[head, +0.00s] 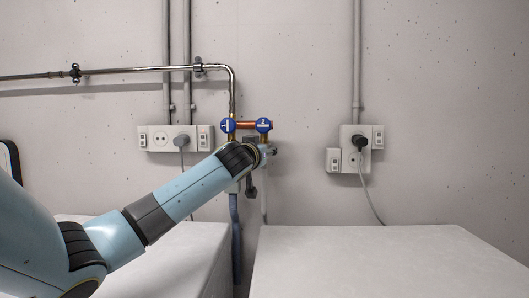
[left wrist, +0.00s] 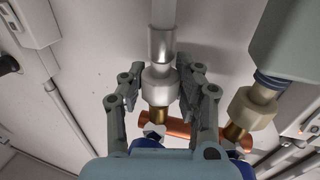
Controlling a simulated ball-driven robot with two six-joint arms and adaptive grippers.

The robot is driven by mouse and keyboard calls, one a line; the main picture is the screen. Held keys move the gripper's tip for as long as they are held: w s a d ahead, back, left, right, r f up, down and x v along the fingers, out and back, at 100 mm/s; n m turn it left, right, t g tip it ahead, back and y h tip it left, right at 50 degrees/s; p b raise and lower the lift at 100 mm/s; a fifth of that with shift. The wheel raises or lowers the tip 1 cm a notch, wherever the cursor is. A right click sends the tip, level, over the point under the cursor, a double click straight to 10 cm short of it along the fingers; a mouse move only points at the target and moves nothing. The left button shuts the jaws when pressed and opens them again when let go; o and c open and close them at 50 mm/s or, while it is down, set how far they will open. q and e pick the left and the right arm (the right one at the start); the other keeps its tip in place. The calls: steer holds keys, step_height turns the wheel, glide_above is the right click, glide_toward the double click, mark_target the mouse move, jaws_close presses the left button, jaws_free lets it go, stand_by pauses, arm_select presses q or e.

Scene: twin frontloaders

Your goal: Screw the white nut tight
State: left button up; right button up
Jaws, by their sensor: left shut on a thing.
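The white nut (left wrist: 157,86) sits in the middle of the left wrist view, between a brass valve outlet and a pale hose with a metal sleeve (left wrist: 161,45). My left gripper (left wrist: 162,92) is shut on this nut, one dark finger on each side. In the head view my left gripper (head: 265,153) is at the right blue-handled valve (head: 264,125), and my wrist hides the nut there. The white hose (head: 264,198) hangs below. How tight the nut sits cannot be told. My right gripper is not in view.
A copper pipe (left wrist: 180,127) joins the valves. Two white machine tops (head: 370,255) stand below, with a gap between them. Sockets with plugged cables (head: 355,150) are on the wall.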

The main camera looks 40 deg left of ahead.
arm_select(q)
steer(key=shift+r, duration=0.1)
steer(key=n+g+y+b, duration=0.1)
steer(key=n+y+b, duration=0.1)
steer(key=n+g+y+b, duration=0.1)
steer(key=g+y+b, duration=0.1)
steer(key=y, duration=0.1)
steer(key=shift+w+f+n+b, duration=0.1)
steer(key=shift+f+n+b, duration=0.1)
steer(key=shift+n+b, duration=0.15)
steer(key=shift+n+g+y+b, duration=0.6)
steer(key=shift+n+g+b, duration=0.05)
steer(key=shift+g, duration=0.25)
steer(key=shift+a+r+n+g+y, duration=0.1)
steer(key=shift+r+n+g+y, duration=0.1)
steer(key=shift+n+g+y, duration=0.15)
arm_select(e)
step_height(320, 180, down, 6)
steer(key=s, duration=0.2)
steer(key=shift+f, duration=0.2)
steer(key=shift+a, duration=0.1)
arm_select(q)
steer(key=o, duration=1)
steer(key=shift+a, duration=0.15)
steer(key=shift+o, duration=0.2)
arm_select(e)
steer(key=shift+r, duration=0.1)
